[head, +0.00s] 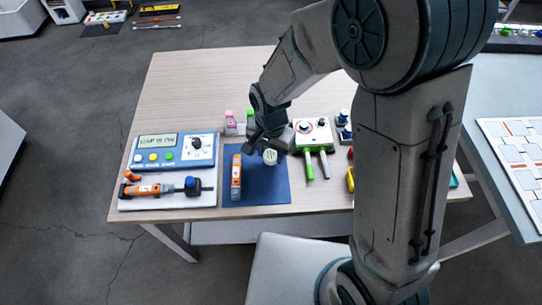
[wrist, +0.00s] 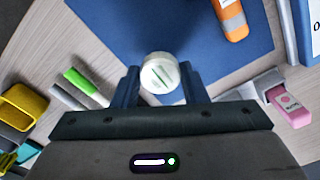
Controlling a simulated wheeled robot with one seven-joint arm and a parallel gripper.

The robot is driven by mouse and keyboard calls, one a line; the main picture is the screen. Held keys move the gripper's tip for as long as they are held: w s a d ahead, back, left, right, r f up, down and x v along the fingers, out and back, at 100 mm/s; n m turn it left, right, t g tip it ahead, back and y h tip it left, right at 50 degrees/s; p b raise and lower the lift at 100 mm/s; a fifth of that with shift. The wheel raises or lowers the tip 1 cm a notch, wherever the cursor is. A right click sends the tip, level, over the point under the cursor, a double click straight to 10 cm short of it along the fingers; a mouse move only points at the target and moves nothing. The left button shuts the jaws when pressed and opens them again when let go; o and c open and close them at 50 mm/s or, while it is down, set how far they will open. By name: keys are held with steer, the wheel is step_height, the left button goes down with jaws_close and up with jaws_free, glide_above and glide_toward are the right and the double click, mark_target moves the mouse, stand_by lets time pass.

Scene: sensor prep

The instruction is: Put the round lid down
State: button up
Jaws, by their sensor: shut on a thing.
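The round lid (wrist: 160,76) is white with a green mark on top. It sits between the two dark fingers of my gripper (wrist: 160,84), which is shut on it. In the head view the lid (head: 270,157) shows as a small pale disc beside my gripper (head: 267,150), over the far right part of the blue mat (head: 268,188). The mat (wrist: 110,25) also shows beyond the fingers in the wrist view. I cannot tell whether the lid touches the mat or hangs just above it.
An orange and grey tool (head: 236,172) lies on the mat's left side. Left of the mat stands a blue meter (head: 173,150) with a display. Green and grey pens (head: 308,165) and a white box (head: 312,132) are to the right. The mat's front right is clear.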

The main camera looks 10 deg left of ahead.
mark_target(271, 155)
steer(key=shift+f, duration=1.3)
steer(key=shift+f, duration=0.1)
steer(key=shift+f, duration=0.15)
steer(key=o, duration=0.8)
steer(key=shift+c, duration=0.2)
